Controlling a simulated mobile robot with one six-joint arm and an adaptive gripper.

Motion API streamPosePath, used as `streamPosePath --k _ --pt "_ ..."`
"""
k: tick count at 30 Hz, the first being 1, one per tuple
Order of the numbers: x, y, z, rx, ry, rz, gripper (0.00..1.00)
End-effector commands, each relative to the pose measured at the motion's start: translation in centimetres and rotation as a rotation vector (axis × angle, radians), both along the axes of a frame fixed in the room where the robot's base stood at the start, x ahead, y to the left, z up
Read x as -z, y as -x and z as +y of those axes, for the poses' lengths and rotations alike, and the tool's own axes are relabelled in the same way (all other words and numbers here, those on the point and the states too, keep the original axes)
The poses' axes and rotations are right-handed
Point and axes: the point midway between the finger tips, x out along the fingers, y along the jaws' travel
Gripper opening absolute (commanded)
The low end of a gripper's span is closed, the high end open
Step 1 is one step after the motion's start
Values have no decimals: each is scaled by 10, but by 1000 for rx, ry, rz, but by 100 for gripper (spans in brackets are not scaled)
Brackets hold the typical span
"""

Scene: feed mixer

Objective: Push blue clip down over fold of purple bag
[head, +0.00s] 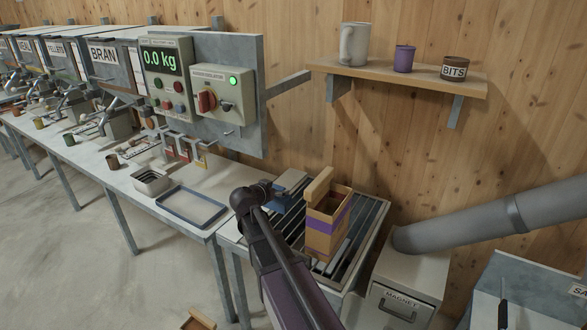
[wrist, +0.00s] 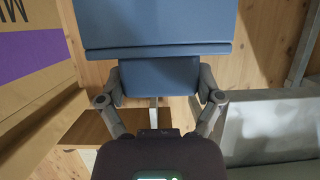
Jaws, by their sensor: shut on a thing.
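A blue clip (wrist: 157,28) fills the upper middle of the wrist view, with a wide bar above and a narrower block below. My gripper (wrist: 160,80) is shut on the narrower block, one finger at each side. In the head view the clip (head: 290,181) shows partly behind my gripper (head: 268,192), left of the purple bag. The purple bag (head: 321,239) is a brown upright bag with a purple band, standing on the slatted bench. A tan strip at its top left looks like the fold. The bag (wrist: 28,85) also fills the left of the wrist view. Clip and bag appear apart.
The slatted bench (head: 362,244) has a raised frame. A blue-rimmed tray (head: 190,207) and a metal tin (head: 152,182) lie to the left. A shelf (head: 400,79) with a mug and pots hangs above. A grey pipe (head: 470,222) and the magnet box (head: 404,290) stand right.

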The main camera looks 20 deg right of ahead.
Motion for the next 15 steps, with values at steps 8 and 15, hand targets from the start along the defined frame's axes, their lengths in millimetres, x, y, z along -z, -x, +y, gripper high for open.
streamPosePath --k 8,15 --pt "-28 0 0 0 0 0 52" --pt "-67 0 0 0 0 0 52"
